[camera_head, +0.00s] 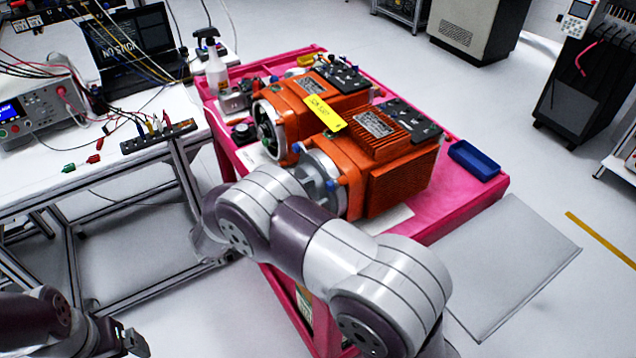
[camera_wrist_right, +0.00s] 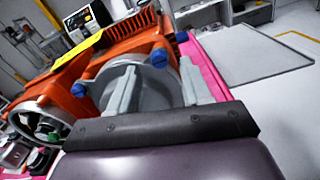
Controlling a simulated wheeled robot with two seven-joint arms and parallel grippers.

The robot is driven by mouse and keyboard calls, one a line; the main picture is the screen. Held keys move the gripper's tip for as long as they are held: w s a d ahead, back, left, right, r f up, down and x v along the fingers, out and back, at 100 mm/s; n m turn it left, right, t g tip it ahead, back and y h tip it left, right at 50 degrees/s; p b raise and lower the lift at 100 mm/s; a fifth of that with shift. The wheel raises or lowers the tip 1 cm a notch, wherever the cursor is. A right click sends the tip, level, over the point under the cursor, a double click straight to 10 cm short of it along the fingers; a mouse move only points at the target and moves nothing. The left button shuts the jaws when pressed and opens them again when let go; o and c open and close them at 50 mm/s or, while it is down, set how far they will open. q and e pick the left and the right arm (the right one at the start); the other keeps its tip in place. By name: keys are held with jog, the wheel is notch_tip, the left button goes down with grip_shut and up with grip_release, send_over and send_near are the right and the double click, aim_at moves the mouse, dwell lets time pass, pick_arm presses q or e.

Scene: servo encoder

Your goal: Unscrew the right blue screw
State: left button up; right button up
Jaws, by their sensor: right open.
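The orange motor (camera_head: 400,180) with a grey round flange lies on the pink cart. Its right blue screw (camera_head: 330,185) sits at the flange's right side; it also shows in the right wrist view (camera_wrist_right: 159,57). Another blue screw (camera_head: 295,148) is on the flange's upper left and shows at left in the wrist view (camera_wrist_right: 79,89). My right gripper (camera_wrist_right: 157,68) is open and empty, with its fingers in front of the flange and the right screw appearing between the fingertips. In the head view my arm hides it. My left gripper (camera_head: 132,342) is low at the left, its opening unclear.
A second orange motor (camera_head: 290,105) stands behind on the pink cart (camera_head: 468,205). A blue tray (camera_head: 473,160) is at the cart's right, and a spray bottle (camera_head: 214,70) at its back left. A white bench (camera_head: 100,180) with wires stands left.

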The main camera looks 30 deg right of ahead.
aim_at(330, 186)
jog(key=shift+d+r, duration=0.1)
jog(key=shift+d, duration=0.65)
jog(key=shift+w+d, duration=0.1)
jog(key=shift+d, duration=0.3)
grip_shut()
jog(key=shift+f, duration=0.2)
